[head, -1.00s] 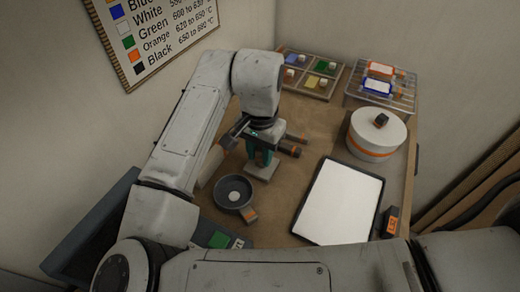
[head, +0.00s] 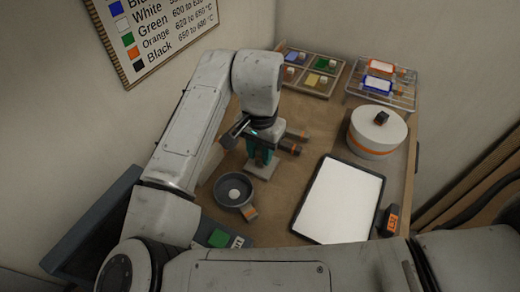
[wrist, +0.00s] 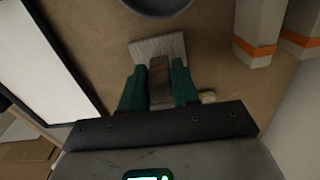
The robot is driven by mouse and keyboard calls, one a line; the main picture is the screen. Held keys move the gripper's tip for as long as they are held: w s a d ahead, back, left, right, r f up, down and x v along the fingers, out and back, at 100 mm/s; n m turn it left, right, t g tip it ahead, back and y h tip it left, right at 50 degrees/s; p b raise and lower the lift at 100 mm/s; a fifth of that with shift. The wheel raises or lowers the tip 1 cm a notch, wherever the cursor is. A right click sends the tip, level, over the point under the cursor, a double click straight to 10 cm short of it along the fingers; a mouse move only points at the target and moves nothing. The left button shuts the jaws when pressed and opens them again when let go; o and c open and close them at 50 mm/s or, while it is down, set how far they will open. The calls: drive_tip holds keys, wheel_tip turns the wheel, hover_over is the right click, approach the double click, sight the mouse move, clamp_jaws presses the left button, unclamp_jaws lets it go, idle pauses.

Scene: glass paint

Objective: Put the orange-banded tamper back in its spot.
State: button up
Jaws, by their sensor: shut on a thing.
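My gripper (head: 262,155) has its teal fingers shut on a tool. In the wrist view the gripper (wrist: 158,92) closes around the tool's brown handle. The tool's broad pale, streaked end (wrist: 157,48) sticks out beyond the fingers, low over the table. In the head view this pale end (head: 261,171) shows below the fingers. Two dark cylinders with orange bands, a rear one (head: 296,134) and a front one (head: 289,147), are just right of the gripper. Whether they stand or lie is unclear.
A dark bowl (head: 221,196) with a white lump is in front. Two pale orange-banded pieces, one nearer (wrist: 253,30), stand right in the wrist view. A white-topped tray (head: 338,200), a round lidded pot (head: 373,137), a wire rack (head: 404,98) and a compartment tray (head: 333,88) lie right and behind.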

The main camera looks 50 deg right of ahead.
drive_tip(key=o, duration=1)
wheel_tip(320, 180, up, 11)
drive_tip(key=shift+f, duration=0.15)
